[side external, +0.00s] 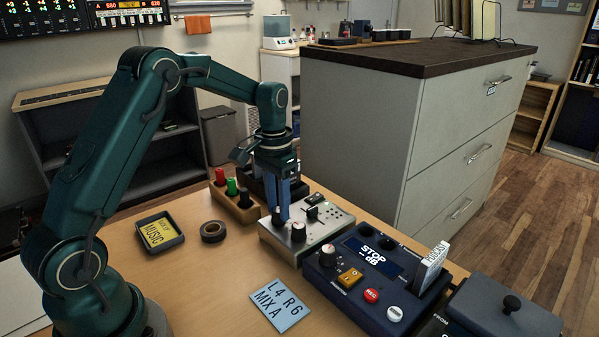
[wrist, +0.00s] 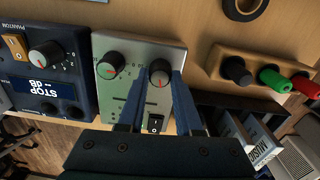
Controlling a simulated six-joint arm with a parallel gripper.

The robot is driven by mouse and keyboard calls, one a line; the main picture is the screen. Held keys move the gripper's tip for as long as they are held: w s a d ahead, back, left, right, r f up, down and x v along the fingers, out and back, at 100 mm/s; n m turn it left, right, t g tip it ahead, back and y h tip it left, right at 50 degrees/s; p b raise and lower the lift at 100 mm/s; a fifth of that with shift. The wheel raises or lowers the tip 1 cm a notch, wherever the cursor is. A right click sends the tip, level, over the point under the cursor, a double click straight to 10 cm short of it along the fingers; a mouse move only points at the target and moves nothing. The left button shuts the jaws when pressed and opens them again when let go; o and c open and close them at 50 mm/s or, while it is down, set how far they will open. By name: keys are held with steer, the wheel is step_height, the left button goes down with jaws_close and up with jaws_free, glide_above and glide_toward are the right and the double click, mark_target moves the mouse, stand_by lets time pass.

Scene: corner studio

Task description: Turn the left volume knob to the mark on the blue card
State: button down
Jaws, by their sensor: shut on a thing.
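A silver mixer box (side external: 330,225) carries two dark knobs with grey caps and red pointer lines. My gripper (side external: 282,214) points down with its blue fingers closed around the left knob (wrist: 159,70). In the wrist view, the fingers sit on either side of that knob, and its red line points toward the picture bottom. The right knob (side external: 298,231) is free; it also shows in the wrist view (wrist: 110,64). The pale blue card (side external: 281,305) lies flat on the table in front, reading "L4 R6 MIX A". Scale marks around the held knob are too small to read.
A dark blue recorder (side external: 367,277) with a STOP display stands right of the mixer. A wooden block (side external: 235,203) with red, green and black plugs is behind left. A tape roll (side external: 212,232) and a tray with a yellow card (side external: 160,246) lie left.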

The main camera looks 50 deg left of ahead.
mark_target(278, 209)
steer(key=shift+r, duration=0.1)
steer(key=c, duration=0.6)
jaws_free()
steer(key=shift+r, duration=2.55)
